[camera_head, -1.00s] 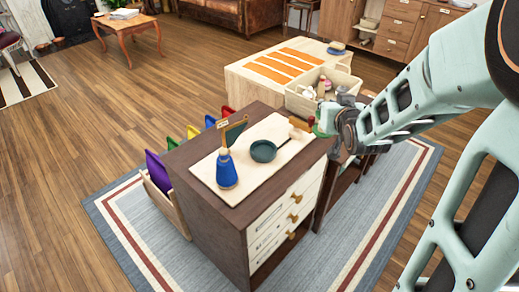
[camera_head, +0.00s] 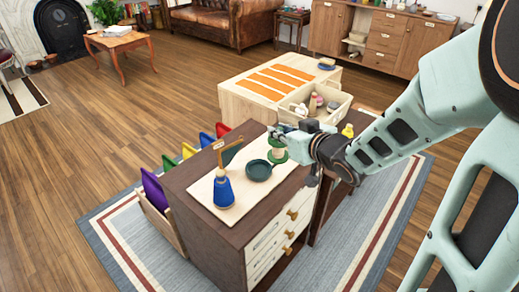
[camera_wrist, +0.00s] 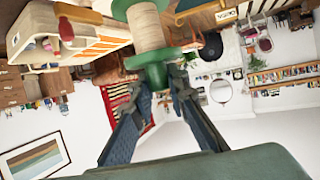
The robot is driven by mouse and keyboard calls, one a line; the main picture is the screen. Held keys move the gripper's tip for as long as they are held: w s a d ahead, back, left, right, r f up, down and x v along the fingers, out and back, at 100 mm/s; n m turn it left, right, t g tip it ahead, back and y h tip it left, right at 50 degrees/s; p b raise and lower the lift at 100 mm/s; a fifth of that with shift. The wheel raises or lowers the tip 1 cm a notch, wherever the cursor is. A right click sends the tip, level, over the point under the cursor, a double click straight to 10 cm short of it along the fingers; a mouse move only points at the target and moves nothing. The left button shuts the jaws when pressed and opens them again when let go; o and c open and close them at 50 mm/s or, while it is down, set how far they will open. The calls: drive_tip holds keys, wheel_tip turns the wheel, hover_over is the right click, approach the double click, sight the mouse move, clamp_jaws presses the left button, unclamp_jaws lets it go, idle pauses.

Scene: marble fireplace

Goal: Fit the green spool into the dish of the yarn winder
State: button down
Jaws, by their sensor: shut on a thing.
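The green spool (camera_head: 277,151) has green flanges and a pale core. My gripper (camera_head: 290,140) is shut on it and holds it above the dark cabinet, just right of the dish. In the wrist view the spool (camera_wrist: 148,30) sits at the top between my fingertips (camera_wrist: 155,82), which close on its lower green end. The yarn winder has a pale base board (camera_head: 215,210), a round dark green dish (camera_head: 258,170) that looks empty, and a blue cone (camera_head: 223,191) with a wooden arm and a dark green plate at left. The exact gap between spool and dish cannot be told.
A yellow object (camera_head: 347,131) is right of my gripper. Several coloured panels (camera_head: 170,163) line the cabinet's left side. The wooden arm on the cone stands near the dish.

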drive_tip(key=shift+w+a+f+b, duration=0.8)
drive_tip(key=shift+a+f, duration=0.2)
drive_tip(key=shift+f, duration=0.7)
drive_tip(key=shift+w+a+f+b, duration=0.75)
drive_tip(key=shift+a+f, duration=0.2)
drive_tip(key=shift+f, duration=0.7)
drive_tip(key=shift+w+a+f+b, duration=0.8)
drive_tip(key=shift+a+f, duration=0.2)
drive_tip(key=shift+f, duration=0.7)
drive_tip(key=shift+f, duration=0.15)
drive_tip(key=c, duration=1.9)
unclamp_jaws()
